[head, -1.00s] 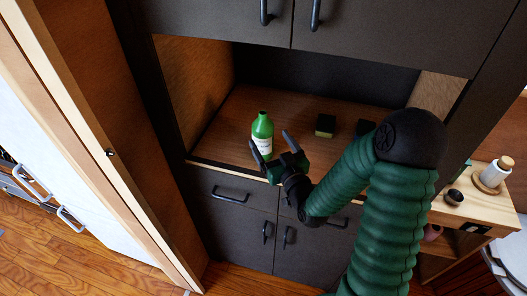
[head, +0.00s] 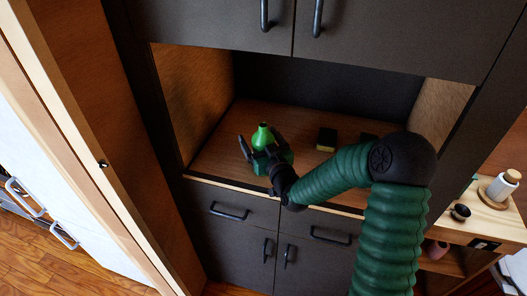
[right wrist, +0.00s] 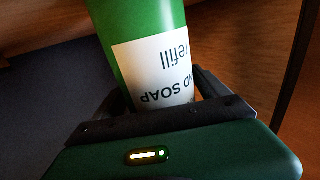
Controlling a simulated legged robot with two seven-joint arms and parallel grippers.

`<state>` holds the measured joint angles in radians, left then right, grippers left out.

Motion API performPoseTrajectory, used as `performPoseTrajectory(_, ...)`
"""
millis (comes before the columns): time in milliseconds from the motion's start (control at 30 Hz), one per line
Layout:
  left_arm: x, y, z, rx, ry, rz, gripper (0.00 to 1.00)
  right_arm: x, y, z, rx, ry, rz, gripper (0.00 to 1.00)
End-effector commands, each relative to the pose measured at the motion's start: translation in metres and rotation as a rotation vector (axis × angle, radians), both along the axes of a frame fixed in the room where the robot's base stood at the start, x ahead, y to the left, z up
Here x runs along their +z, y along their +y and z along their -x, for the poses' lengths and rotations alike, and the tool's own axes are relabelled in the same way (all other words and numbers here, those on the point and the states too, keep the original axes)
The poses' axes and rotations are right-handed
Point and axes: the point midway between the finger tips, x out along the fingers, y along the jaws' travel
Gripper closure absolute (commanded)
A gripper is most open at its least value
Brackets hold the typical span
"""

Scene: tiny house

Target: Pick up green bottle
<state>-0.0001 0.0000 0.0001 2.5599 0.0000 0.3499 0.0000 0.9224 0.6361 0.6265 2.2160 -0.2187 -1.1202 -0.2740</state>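The green bottle (head: 262,137) stands upright on the wooden shelf of the dark cabinet. My right gripper (head: 261,146) is at the bottle with its fingers on either side of it and hides its lower part. The left finger shows a small gap to the bottle, so the gripper looks open around it. In the right wrist view the bottle (right wrist: 150,25) with its white soap label fills the space between the fingers, close to the palm. My left gripper is not in view.
A sponge (head: 327,139) lies to the right of the bottle on the shelf (head: 225,150). Cabinet walls bound the niche, with handled doors above and below.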

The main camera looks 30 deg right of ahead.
Motion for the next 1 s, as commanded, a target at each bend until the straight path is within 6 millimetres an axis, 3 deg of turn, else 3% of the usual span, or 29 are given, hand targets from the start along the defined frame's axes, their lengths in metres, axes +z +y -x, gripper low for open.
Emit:
performPoseTrajectory(67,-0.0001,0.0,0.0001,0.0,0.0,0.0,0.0,0.0001,0.0004,0.0,0.0,0.0,0.0,0.25)
performPoseTrajectory(633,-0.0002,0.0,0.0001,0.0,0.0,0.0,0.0,-0.0011,-0.0007,-0.0002,-0.001,0.001,0.0,1.0)
performPoseTrajectory(1000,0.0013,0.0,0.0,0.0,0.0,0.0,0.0,0.0016,-0.0011,-0.0012,-0.001,0.0,0.001,1.0)
